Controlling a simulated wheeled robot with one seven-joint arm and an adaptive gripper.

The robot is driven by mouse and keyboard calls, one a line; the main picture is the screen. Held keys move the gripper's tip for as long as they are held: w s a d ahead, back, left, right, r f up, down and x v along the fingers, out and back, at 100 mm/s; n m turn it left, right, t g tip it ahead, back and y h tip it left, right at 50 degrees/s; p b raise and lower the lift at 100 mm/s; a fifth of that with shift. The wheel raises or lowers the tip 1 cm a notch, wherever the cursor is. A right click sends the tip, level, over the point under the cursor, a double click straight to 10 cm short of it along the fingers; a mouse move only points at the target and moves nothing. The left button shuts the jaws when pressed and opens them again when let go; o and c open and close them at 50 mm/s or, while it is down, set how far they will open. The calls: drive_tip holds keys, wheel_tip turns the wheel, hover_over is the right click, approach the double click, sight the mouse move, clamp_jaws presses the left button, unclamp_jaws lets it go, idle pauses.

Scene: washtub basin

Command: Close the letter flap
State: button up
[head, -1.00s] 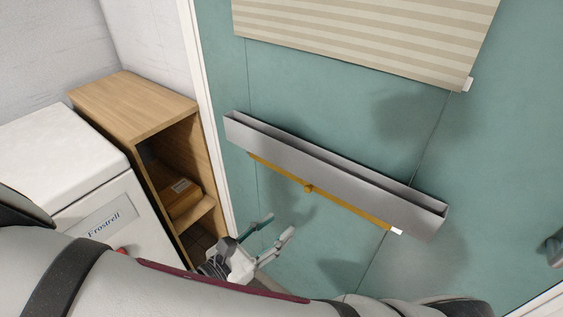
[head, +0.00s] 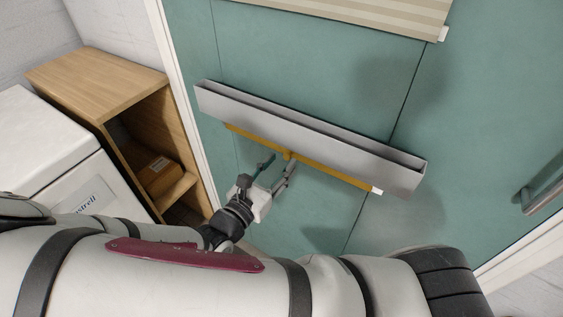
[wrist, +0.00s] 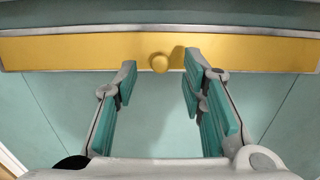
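The letter flap is a long yellow strip (head: 335,175) with a small round yellow knob (wrist: 160,62) at its middle. It sits along the underside of a long grey metal trough (head: 310,132) that stands out from the teal door. In the wrist view the yellow strip (wrist: 70,52) spans the width near the top, edged in grey metal. My gripper (head: 281,162) is just below the knob. In the wrist view its teal-padded fingers (wrist: 159,74) are spread, one on each side below the knob, with nothing between them. I cannot tell whether a fingertip touches the strip.
The teal door (head: 300,60) fills the back, with a striped blind (head: 370,12) above the trough. A grey door handle (head: 545,190) is at the right. A wooden cabinet (head: 95,80) and a white appliance (head: 40,140) stand at the left.

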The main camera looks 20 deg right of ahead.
sight(289, 152)
drive_tip(key=shift+x, duration=0.95)
clamp_jaws()
drive_tip(key=shift+f, duration=0.1)
drive_tip(key=shift+w+d+f+t+h+b, duration=0.1)
drive_tip(key=shift+d+f+t+h+b, duration=0.15)
drive_tip(key=shift+h, duration=0.2)
drive_tip(key=shift+w+d+f+t+h+b, duration=0.15)
drive_tip(key=shift+t+h+b, duration=0.1)
drive_tip(key=shift+t+h, duration=0.15)
drive_tip(key=shift+s+a, duration=0.1)
unclamp_jaws()
